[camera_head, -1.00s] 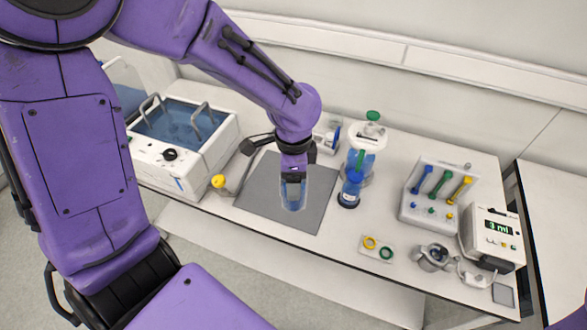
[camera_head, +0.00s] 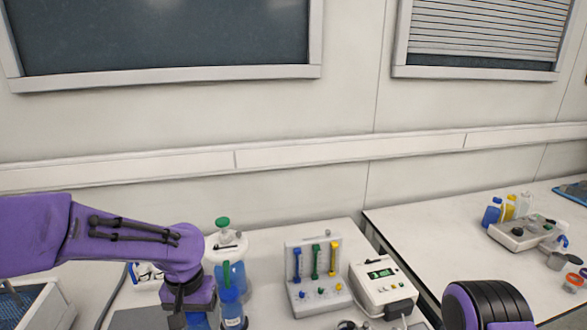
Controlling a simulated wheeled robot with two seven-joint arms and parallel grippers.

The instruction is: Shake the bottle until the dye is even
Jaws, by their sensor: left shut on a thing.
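My left gripper (camera_head: 188,303) is low in the head view, pointing down. It is shut on the bottle (camera_head: 198,321), of which only a small bluish part shows at the bottom edge. The rest of the bottle is hidden by the gripper or cut off by the frame, so I cannot tell how even the dye is. My right gripper is not in view.
Right beside my left gripper stand a blue bottle (camera_head: 232,307) and a white vessel with a green knob (camera_head: 222,222). Further right are a rack of coloured tools (camera_head: 318,285) and a white meter (camera_head: 383,285). A second bench (camera_head: 440,228) lies right.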

